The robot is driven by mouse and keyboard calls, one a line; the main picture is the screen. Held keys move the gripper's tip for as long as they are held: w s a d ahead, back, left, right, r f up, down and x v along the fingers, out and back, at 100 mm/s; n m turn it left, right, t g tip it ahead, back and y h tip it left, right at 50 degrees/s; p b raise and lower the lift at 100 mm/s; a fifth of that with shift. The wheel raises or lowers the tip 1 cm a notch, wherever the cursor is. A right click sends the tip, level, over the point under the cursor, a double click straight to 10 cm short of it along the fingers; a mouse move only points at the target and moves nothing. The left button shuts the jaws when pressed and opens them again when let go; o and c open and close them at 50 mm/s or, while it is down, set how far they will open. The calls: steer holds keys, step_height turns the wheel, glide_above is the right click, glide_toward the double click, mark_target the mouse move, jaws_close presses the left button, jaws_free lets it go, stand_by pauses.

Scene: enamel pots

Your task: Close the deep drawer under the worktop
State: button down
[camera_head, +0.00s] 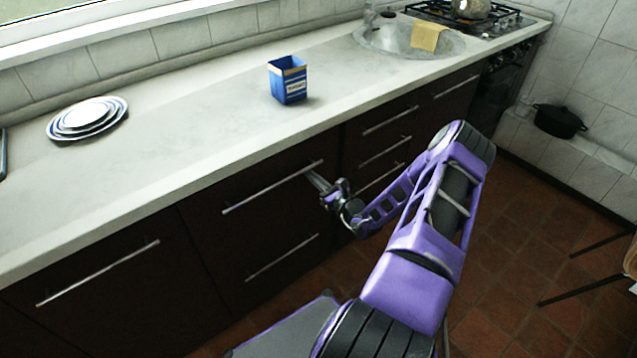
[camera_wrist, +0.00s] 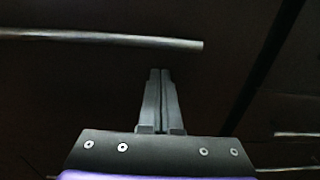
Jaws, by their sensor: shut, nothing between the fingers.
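The dark drawer unit under the worktop has an upper deep drawer front (camera_head: 240,225) with a long bar handle (camera_head: 255,196), and a lower front with another bar handle (camera_head: 282,258). I see no clear gap at the upper front, so I cannot tell how far it stands out. My gripper (camera_head: 310,175) is shut and empty, pointing at the upper front near the right end of its handle. In the wrist view the closed fingertips (camera_wrist: 160,72) are just below and left of that handle's end (camera_wrist: 190,44). Whether they touch the front cannot be told.
The pale worktop (camera_head: 190,140) carries stacked plates (camera_head: 85,117) and a blue box (camera_head: 287,80). A sink (camera_head: 385,40) and a hob (camera_head: 440,12) are at the far end. Narrower drawers (camera_head: 385,150) lie to the right. The tiled floor (camera_head: 510,260) is open at right, with a chair at the edge.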

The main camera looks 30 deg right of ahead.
steer(key=shift+w+a+r, duration=0.1)
steer(key=shift+w+r, duration=0.05)
steer(key=shift+w, duration=1.05)
steer(key=shift+w+r, duration=0.1)
steer(key=s+d, duration=0.1)
steer(key=s, duration=1.3)
steer(key=shift+s+f+p, duration=0.25)
steer(key=shift+s+p, duration=0.1)
steer(key=shift+p, duration=0.1)
